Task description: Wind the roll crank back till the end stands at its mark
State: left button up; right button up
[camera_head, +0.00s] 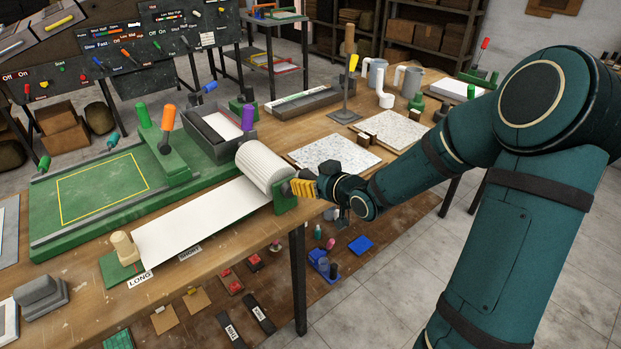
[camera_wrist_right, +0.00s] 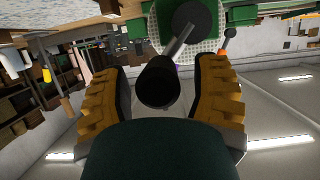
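The ribbed white roll (camera_head: 262,165) stands in a green holder (camera_head: 286,197) at the table's front edge. A white sheet (camera_head: 195,220) runs from it to the left, its end by the LONG label (camera_head: 139,281). The SHORT label (camera_head: 190,252) lies nearer the roll. My right gripper (camera_head: 303,187) is at the roll's right end. In the right wrist view the dark crank handle (camera_wrist_right: 157,82) stands between my open yellow-padded fingers, with gaps on both sides. The crank arm (camera_wrist_right: 180,42) leads to a dark hub (camera_wrist_right: 196,18). My left gripper is out of view.
A green block with a wooden knob (camera_head: 122,245) stands at the sheet's left end. A green bed (camera_head: 105,190) and a grey tray (camera_head: 215,135) lie behind the sheet. Mosaic sheets (camera_head: 335,152) lie behind my right gripper. A lower shelf holds small parts.

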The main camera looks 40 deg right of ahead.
jog(key=v, duration=1.2)
jog(key=w+a+f+m+g+y, duration=0.1)
jog(key=w+a+f+g, duration=0.1)
jog(key=a+f, duration=0.5)
jog(key=w+a+f+m+g+y, duration=0.1)
jog(key=w+a+f+m+g, duration=0.3)
jog(key=f, duration=0.6)
jog(key=s+a+f+n+g+y, duration=0.1)
jog(key=s+a+f+g, duration=0.5)
jog(key=s+a+f, duration=0.7)
jog(key=a+f+n, duration=0.1)
jog(key=a, duration=0.1)
jog(key=shift+a+f+n, duration=0.3)
jog(key=shift+f, duration=0.1)
